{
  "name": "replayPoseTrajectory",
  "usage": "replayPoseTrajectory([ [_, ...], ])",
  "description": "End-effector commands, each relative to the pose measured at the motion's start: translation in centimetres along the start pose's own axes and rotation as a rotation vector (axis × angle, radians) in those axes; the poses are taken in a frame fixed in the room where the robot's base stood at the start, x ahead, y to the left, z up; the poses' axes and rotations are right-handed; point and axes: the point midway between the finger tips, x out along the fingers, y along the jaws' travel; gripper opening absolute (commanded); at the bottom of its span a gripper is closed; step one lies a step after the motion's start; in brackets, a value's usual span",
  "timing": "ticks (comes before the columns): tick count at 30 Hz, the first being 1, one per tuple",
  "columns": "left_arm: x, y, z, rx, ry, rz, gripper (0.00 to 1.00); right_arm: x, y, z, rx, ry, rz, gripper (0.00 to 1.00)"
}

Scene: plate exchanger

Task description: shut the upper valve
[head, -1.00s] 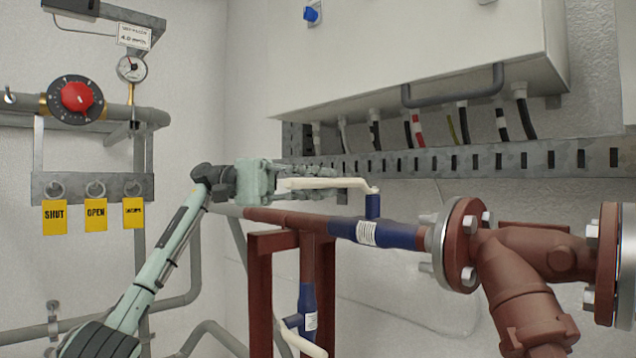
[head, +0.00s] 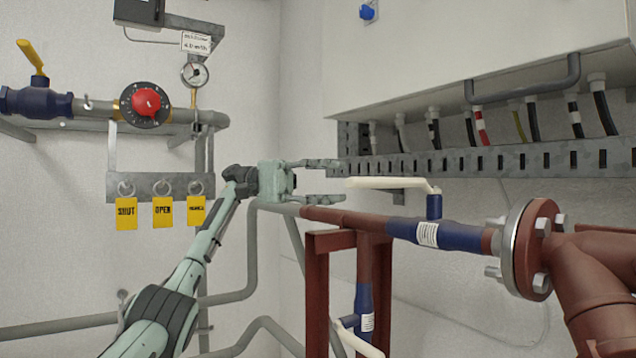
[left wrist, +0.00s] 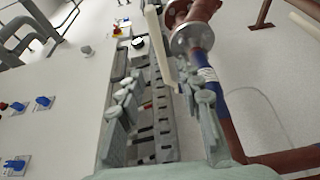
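The upper valve (head: 434,207) is a blue body on the brown pipe with a long cream lever (head: 392,184). The lever points left, roughly along the pipe. My left gripper (head: 341,181) is open, its two fingers one above the other in the head view. The lever's free end lies just beyond the fingertips, level with the gap. In the left wrist view, the cream lever (left wrist: 160,48) runs away from the gap between the open fingers (left wrist: 155,88), nearer the right finger. I cannot tell whether they touch. My right gripper is not in view.
A lower blue valve (head: 364,308) with a cream lever sits below on a vertical pipe. A slotted metal tray (head: 455,163) and grey cabinet (head: 430,60) are close behind and above. A brown flange (head: 528,250) is right. Yellow tags (head: 163,211) hang left.

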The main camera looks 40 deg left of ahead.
Motion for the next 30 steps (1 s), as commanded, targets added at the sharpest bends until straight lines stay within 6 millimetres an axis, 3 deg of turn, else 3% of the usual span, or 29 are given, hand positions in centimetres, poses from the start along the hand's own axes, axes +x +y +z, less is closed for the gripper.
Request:
replayPoseTrajectory([
  [3, -1.6, 0.1, 0.0, -0.001, 0.001, 0.0, 0.35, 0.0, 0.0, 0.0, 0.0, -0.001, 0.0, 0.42],
  [9, -2.7, 0.0, 0.0, 0.001, 0.0, 0.001, 0.35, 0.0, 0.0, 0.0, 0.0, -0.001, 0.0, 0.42],
  [26, -2.8, 0.0, 0.0, 0.0, 0.0, 0.0, 0.35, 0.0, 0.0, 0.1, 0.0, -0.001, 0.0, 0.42],
  [30, -2.0, -0.3, -1.5, -0.043, 0.042, 0.036, 0.35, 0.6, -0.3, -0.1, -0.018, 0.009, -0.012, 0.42],
])
